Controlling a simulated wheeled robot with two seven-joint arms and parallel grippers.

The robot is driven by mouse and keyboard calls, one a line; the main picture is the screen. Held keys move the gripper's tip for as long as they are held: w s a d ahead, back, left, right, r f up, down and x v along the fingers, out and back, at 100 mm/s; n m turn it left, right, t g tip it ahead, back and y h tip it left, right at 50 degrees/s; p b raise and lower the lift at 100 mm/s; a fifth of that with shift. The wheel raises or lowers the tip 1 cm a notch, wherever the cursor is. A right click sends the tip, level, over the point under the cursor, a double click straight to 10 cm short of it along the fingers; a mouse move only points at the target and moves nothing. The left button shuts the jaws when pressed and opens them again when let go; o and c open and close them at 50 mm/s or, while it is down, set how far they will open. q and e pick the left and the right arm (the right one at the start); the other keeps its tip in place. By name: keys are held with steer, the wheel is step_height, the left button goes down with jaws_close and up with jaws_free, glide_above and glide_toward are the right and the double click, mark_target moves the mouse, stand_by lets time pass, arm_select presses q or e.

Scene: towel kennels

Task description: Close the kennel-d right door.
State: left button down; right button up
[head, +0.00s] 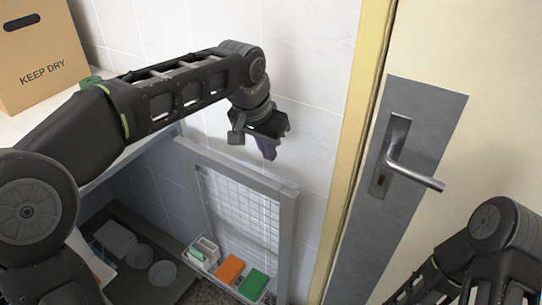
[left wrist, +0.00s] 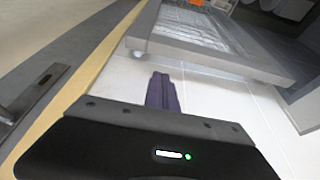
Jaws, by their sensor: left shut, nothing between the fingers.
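The kennel door (head: 289,232) is a grey frame with white wire mesh, and it stands open beside the kennel opening. Its frame also shows in the left wrist view (left wrist: 205,60), close beyond the fingers. My left gripper (head: 268,150) is shut and empty, with its purple fingers above the door's top rail and near the white wall tiles. In the left wrist view the shut fingers (left wrist: 162,80) appear apart from the frame. My right arm shows at the lower right of the head view, but its gripper is out of frame.
A basket on the door holds an orange box (head: 230,269) and a green box (head: 254,284). Bowls (head: 162,273) lie on the kennel's dark floor. A cardboard box (head: 40,62) stands on top at the left. A room door with a handle (head: 415,176) is at the right.

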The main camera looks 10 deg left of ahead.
arm_select(q)
steer(key=x, duration=0.9)
